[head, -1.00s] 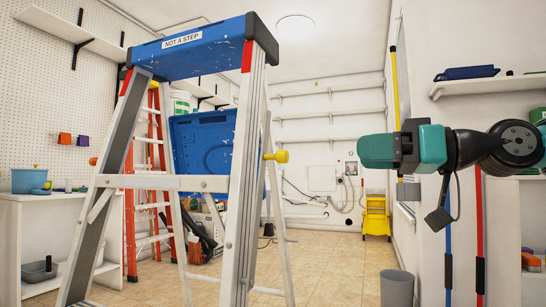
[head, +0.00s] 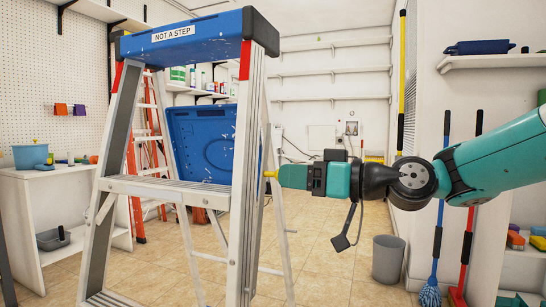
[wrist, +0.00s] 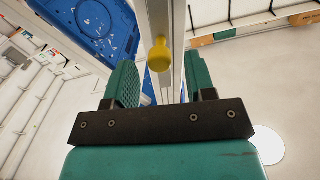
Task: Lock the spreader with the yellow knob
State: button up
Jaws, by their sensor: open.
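A silver stepladder with a blue top cap (head: 195,38) stands open in the head view. The yellow knob (head: 270,174) sticks out from the right side of its frame (head: 240,190). In the wrist view the yellow knob (wrist: 159,56) lies just beyond my gripper, in line with the gap between the fingers. My teal gripper (head: 283,175) points left at the knob from the right. In the wrist view my gripper (wrist: 163,85) has its fingers apart, with nothing between them. Contact between the fingers and the knob cannot be told. The spreader itself is not clearly visible.
An orange ladder (head: 148,140) leans behind the stepladder. A grey bin (head: 388,258) stands on the floor below my arm. A blue mop (head: 432,285) and a red-handled broom (head: 462,270) stand at the right wall. The tiled floor between is clear.

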aim_at(274, 173)
jog(key=shift+p+x, duration=0.85)
jog(key=shift+x, duration=1.4)
jog(key=shift+c, duration=0.4)
grip_shut()
jog(key=shift+w, duration=0.1)
